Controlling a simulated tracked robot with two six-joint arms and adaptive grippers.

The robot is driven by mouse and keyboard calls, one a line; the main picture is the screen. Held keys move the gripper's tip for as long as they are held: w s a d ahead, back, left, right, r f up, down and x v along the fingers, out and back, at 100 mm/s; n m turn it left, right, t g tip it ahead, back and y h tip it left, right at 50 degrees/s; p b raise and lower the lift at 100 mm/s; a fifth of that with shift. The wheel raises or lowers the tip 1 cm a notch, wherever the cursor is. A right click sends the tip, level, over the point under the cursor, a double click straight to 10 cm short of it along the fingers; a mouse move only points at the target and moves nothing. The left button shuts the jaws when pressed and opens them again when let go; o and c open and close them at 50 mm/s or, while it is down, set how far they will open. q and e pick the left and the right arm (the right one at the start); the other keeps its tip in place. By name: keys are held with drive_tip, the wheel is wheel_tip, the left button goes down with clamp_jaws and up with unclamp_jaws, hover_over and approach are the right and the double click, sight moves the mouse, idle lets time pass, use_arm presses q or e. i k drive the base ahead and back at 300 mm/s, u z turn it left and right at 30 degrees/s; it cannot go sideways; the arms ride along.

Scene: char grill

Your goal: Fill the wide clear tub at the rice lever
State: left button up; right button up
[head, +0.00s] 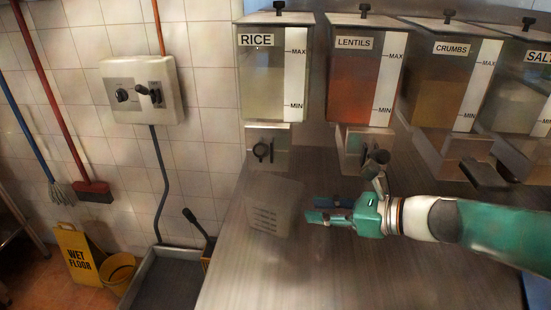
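The wide clear tub (289,193) stands on the metal counter, in front of the rice dispenser and a little below its outlet in the picture. It is see-through with dark markings on its front, and I cannot make out any contents. The rice dispenser (270,80) is labelled RICE and holds pale contents. I cannot tell whether a fingertip touches the tub. My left gripper is out of view.
Dispensers for lentils (362,85), crumbs (447,85) and salt (520,100) stand to the right. The counter (290,275) is clear in front.

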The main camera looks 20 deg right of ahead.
sight(260, 150)
drive_tip(key=k, duration=1)
